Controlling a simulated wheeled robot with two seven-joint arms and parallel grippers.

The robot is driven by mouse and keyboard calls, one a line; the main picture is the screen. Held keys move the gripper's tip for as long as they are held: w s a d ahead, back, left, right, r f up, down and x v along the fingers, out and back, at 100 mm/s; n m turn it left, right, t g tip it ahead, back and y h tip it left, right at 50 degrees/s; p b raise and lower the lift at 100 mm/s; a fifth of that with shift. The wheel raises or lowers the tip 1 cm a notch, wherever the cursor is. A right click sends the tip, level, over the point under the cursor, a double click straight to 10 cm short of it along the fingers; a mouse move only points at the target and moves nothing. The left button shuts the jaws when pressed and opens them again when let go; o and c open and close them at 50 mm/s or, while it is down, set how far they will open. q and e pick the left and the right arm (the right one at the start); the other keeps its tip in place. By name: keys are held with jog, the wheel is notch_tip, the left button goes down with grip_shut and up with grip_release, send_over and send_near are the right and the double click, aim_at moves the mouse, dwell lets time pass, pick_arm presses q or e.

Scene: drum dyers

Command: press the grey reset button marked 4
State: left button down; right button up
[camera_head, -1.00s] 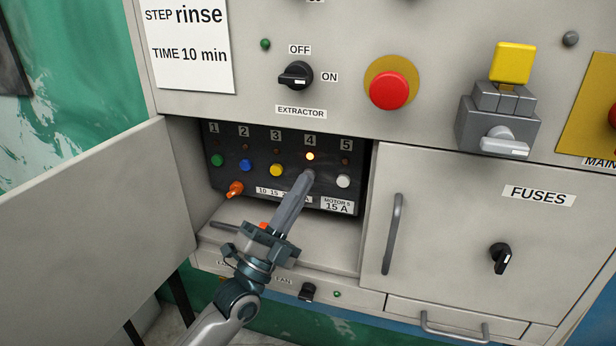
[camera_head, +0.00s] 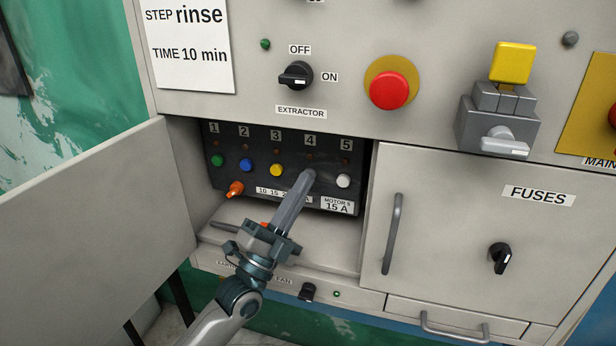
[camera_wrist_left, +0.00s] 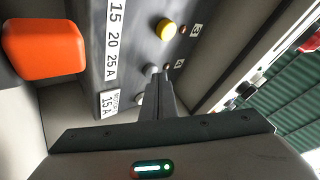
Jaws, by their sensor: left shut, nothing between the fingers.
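The dark panel (camera_head: 230,187) in the recess carries a row of buttons numbered 1 to 5. My left gripper (camera_head: 309,174) is shut and empty, with its fingertips at the button under the number 4 (camera_head: 310,141). They hide that button in the head view. In the left wrist view the grey button (camera_wrist_left: 150,70) shows at the tips of the shut fingers (camera_wrist_left: 158,78); whether it is pushed in I cannot tell. The small lamp (camera_head: 310,156) above it is dark. My right gripper is not in view.
The yellow button (camera_head: 277,170) is left of my fingertips and the white button (camera_head: 343,181) is right. An orange part (camera_head: 236,188) sticks out at the panel's lower left. An open door (camera_head: 90,220) stands left; the fuse door (camera_head: 450,240) is right.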

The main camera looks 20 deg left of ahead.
pick_arm(q)
jog(key=shift+s, duration=0.1)
jog(key=shift+s+p, duration=0.45)
jog(key=shift+s, duration=0.3)
jog(key=shift+s, duration=0.15)
jog(key=s+p, duration=0.2)
jog(key=s, duration=0.2)
jog(key=shift+s+a, duration=0.15)
jog(key=shift+s, duration=0.2)
dwell(0.7)
